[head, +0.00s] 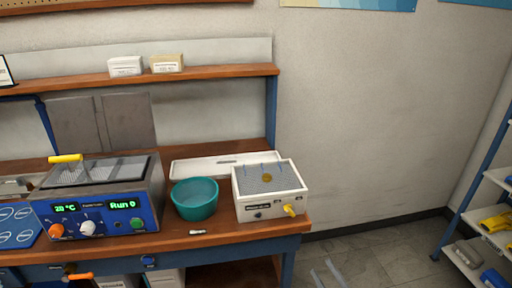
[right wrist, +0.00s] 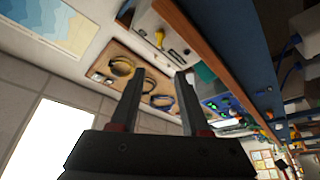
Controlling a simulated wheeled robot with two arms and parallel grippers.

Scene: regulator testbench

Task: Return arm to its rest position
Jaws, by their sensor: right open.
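My right gripper (head: 327,273) shows only as two pale fingertips at the bottom edge of the head view, over the floor to the right of the bench. In the right wrist view its two dark fingers (right wrist: 160,73) stand apart with nothing held between them. The rest of my right arm is out of the head view. My left gripper is not in view.
The wooden workbench (head: 225,233) holds a blue-fronted bath unit (head: 100,215), a teal bowl (head: 195,200), a white box with a perforated top (head: 268,205) and a small metal part (head: 198,232). A shelf rack (head: 470,205) stands at right. Floor between is clear.

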